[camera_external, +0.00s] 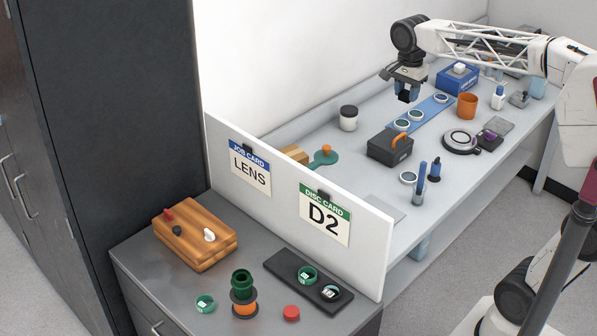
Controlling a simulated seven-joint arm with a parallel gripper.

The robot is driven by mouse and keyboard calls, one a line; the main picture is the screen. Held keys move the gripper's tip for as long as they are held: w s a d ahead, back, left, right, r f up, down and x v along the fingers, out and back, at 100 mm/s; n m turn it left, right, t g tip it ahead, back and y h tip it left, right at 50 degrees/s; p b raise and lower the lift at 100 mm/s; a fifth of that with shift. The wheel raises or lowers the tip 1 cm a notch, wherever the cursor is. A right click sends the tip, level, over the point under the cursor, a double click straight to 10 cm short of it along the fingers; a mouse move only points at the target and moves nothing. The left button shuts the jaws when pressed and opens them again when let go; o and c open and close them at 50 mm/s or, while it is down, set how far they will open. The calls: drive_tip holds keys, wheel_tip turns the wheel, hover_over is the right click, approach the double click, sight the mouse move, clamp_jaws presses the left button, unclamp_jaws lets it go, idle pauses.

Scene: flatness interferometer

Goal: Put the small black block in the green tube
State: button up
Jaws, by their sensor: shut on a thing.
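My gripper (407,90) is in the air above the far bench, near the blue strip with discs. Its blue-tipped fingers point down and are shut on a small black block (404,96), which shows at the fingertips. Part of the block is hidden by the fingers. A dark green tube (242,280) stands upright on the near grey cabinet at lower left, atop an orange and black spool-like piece. The tube is far from my gripper, on the other side of the white partition.
The white partition (375,245) with LENS and D2 cards separates the bench from the near cabinet. A black case (388,150) and orange cup (467,106) stand on the bench.

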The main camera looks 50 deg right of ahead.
drive_tip(key=w+a+n, duration=0.1)
drive_tip(key=a+n, duration=0.8)
drive_tip(key=a, duration=1.7)
drive_tip(key=s+a+n, duration=0.4)
drive_tip(key=s+a, duration=0.1)
drive_tip(key=a, duration=0.7)
drive_tip(key=s+a+n, duration=0.4)
drive_tip(key=s+a, duration=0.2)
drive_tip(key=a, duration=0.6)
wheel_tip(320, 180, down, 18)
drive_tip(key=shift+a+f, duration=0.15)
drive_tip(key=shift+f, duration=0.1)
drive_tip(key=shift+w+a, duration=0.1)
drive_tip(key=shift+w, duration=0.1)
hover_over(241, 277)
drive_tip(key=shift+f, duration=0.7)
drive_tip(key=shift+s, duration=0.1)
